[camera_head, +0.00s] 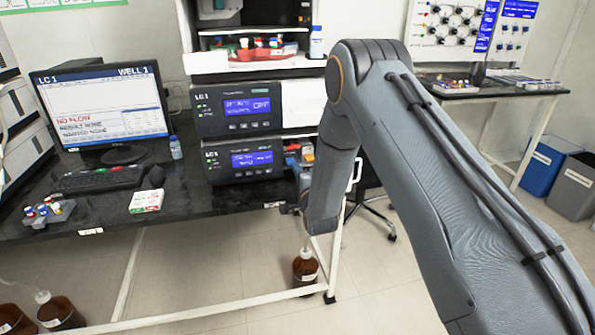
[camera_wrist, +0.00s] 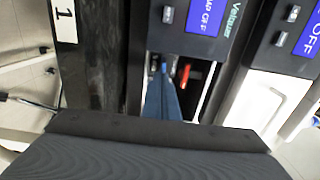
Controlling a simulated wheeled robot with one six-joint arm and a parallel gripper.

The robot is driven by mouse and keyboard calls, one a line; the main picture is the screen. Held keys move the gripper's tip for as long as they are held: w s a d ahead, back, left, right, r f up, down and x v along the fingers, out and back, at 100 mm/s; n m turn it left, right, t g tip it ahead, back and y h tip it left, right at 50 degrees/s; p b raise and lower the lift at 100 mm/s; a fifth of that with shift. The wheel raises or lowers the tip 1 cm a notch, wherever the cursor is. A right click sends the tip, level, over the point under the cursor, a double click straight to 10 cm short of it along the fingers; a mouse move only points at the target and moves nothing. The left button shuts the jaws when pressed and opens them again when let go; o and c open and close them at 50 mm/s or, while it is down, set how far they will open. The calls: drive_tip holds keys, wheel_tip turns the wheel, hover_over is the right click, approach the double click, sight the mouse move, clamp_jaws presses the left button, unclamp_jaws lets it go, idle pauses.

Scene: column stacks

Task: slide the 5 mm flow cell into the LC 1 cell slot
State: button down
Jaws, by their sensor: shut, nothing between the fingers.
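My gripper (camera_wrist: 163,72) reaches with blue, tapering fingers into a narrow open bay (camera_wrist: 196,72) at the end of an LC unit in the wrist view. The fingers look shut, with nothing seen between them. A small red piece (camera_wrist: 184,76) is just right of the fingertips inside the bay; I cannot tell whether it touches them. In the head view the lower LC 1 unit (camera_head: 243,160) has small red and blue parts at its right end, partly hidden by my arm. I cannot tell which part is the 5 mm flow cell, and the slot label is not readable.
A second LC 1 unit (camera_head: 238,108) is stacked above. The monitor (camera_head: 103,108) shows "NO FLOW". A keyboard (camera_head: 100,180), a vial rack (camera_head: 48,213) and a small box (camera_head: 146,201) are on the bench at left. A brown bottle (camera_head: 305,268) stands below the bench edge.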

drive_tip(key=shift+w, duration=0.1)
drive_tip(key=shift+w+a+f+b, duration=0.1)
drive_tip(key=shift+w+a+b, duration=0.1)
drive_tip(key=shift+w+b, duration=0.45)
drive_tip(key=shift+w+r, duration=0.15)
drive_tip(key=shift+r, duration=0.2)
